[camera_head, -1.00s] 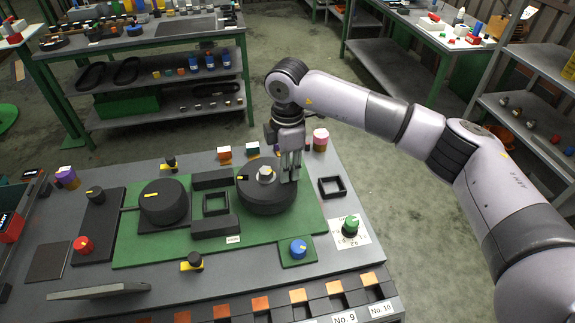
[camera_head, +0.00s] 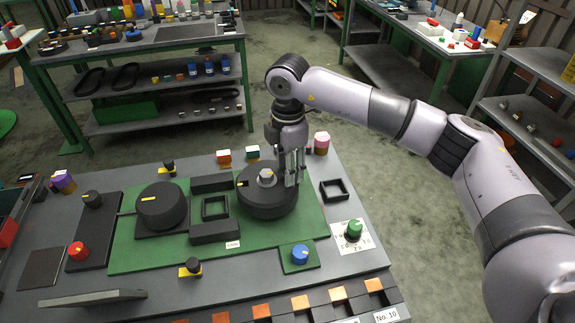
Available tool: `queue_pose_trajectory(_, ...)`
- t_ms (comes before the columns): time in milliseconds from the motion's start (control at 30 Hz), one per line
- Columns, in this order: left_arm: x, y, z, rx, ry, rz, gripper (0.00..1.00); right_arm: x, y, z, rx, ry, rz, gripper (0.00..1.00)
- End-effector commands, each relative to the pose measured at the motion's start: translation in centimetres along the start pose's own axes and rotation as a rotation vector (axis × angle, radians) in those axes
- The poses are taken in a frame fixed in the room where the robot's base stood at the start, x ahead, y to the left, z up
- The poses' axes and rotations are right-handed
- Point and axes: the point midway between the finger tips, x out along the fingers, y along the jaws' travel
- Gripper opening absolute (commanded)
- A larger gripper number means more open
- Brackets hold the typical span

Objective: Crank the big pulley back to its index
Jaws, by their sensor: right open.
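The big pulley (camera_head: 262,202) is a wide black disc with a grey hub (camera_head: 266,175) at its centre and a yellow mark (camera_head: 243,183) on its left side. It sits on the right part of the green base plate (camera_head: 170,255). My right gripper (camera_head: 292,182) is open and points down at the right rim of the pulley. Its fingers hide part of that rim; whether they touch the pulley or straddle a crank peg cannot be told. A second black cylinder (camera_head: 162,208) with a yellow line stands at the left of the plate. My left gripper is not in view.
A black square frame (camera_head: 334,190), a blue knob (camera_head: 300,255) and a green knob (camera_head: 354,230) stand right of and in front of the pulley. Black blocks (camera_head: 214,234) adjoin its left. A red knob (camera_head: 77,250) stands far left. Coloured blocks line the back edge.

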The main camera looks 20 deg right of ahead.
Motion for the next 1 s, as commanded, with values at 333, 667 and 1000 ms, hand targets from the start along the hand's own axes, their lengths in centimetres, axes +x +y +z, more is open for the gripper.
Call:
queue_pose_trajectory(333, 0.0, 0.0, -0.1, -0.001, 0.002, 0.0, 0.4, -0.6, 0.0, 0.0, 0.0, 0.0, 0.001, 0.41)
queue_pose_trajectory(667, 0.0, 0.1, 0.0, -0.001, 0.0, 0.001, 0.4, -6.9, 0.1, 0.0, 0.0, 0.0, 0.004, 0.41)
queue_pose_trajectory(1000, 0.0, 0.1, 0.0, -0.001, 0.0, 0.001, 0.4, -11.6, 0.1, 0.0, 0.0, 0.0, 0.0, 0.41)
